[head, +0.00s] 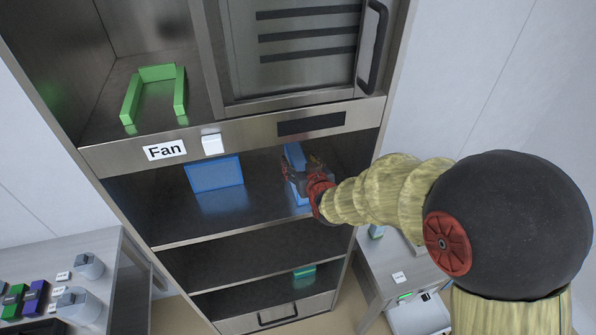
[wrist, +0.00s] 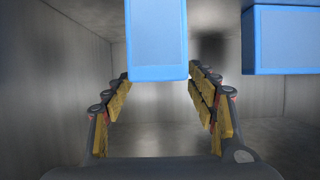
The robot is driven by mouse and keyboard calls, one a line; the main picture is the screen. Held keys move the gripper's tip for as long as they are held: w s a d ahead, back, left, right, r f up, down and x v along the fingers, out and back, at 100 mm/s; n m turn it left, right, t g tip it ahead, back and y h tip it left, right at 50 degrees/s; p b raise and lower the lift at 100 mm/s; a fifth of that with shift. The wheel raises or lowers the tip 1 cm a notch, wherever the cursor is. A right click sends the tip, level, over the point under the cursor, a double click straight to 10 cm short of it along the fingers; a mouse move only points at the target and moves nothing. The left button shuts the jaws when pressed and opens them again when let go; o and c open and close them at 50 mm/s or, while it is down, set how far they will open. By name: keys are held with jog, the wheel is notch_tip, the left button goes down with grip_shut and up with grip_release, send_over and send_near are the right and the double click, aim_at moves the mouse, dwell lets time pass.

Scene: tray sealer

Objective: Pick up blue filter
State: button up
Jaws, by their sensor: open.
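Two blue block-like things stand on the steel shelf; I cannot tell which is the blue filter. One is a flat blue panel (head: 214,174) at the shelf's left in the head view. The other blue block (head: 293,154) stands to its right, partly hidden by my gripper (head: 302,175). In the wrist view a blue block (wrist: 157,45) lies in line with the gap between the fingers of my open gripper (wrist: 168,88). I cannot tell whether they touch it. A second blue block (wrist: 283,42) is at the right, outside the fingers.
Steel cabinet walls enclose the shelf. A green U-shaped holder (head: 154,91) sits in the upper compartment. A small green piece (head: 304,271) lies lower down. The shelf between the blue things is clear.

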aim_at(298, 159)
jog(key=shift+x, duration=1.55)
jog(key=shift+c, duration=0.8)
grip_shut()
jog(key=shift+r, duration=0.1)
